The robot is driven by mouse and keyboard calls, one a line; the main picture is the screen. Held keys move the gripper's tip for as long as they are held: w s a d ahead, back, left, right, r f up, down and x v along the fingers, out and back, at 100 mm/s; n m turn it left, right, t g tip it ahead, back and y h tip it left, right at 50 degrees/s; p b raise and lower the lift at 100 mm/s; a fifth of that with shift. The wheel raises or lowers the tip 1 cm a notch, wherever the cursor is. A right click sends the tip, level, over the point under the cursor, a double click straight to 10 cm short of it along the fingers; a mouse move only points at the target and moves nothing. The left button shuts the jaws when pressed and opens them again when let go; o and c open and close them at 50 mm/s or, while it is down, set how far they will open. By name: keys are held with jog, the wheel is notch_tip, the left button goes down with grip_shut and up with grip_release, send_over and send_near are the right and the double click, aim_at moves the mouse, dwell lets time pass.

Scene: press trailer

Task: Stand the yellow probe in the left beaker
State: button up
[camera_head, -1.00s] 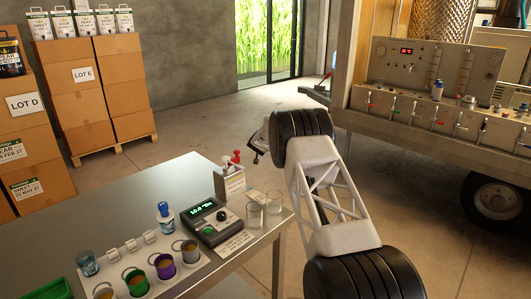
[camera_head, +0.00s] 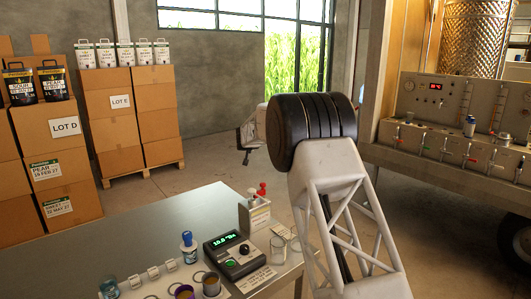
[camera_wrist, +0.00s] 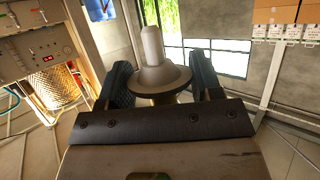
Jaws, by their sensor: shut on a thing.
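My gripper (camera_head: 246,138) is raised beyond the table, partly hidden behind my own arm. In the wrist view my gripper (camera_wrist: 165,88) is shut on a grey flanged piece with a pale rounded knob (camera_wrist: 152,45). A clear beaker (camera_head: 278,248) stands at the table's right side, apparently empty. The second beaker is mostly or wholly hidden by my arm.
A blue-topped item (camera_head: 188,247) and several cups are to the left. The table's (camera_head: 130,238) back area is clear. A panel with valves (camera_head: 450,145) is at right.

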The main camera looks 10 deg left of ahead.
jog(key=s+a+f+n+y, duration=0.1)
jog(key=s+a, duration=1.1)
jog(key=s, duration=0.3)
jog(key=s+a+f, duration=0.1)
jog(key=s+a, duration=1.1)
jog(key=s, duration=0.3)
jog(key=s+a+f, duration=0.2)
jog(key=s+f, duration=0.1)
jog(key=s, duration=1)
jog(key=s+a+f, duration=0.3)
jog(key=s, duration=1)
jog(key=s+a+f+y, duration=0.1)
jog(key=s+f, duration=0.3)
jog(key=s, duration=0.9)
jog(key=shift+a+n, duration=0.4)
jog(key=shift+a, duration=0.4)
jog(key=shift+f, duration=0.1)
jog(key=shift+f, duration=2.7)
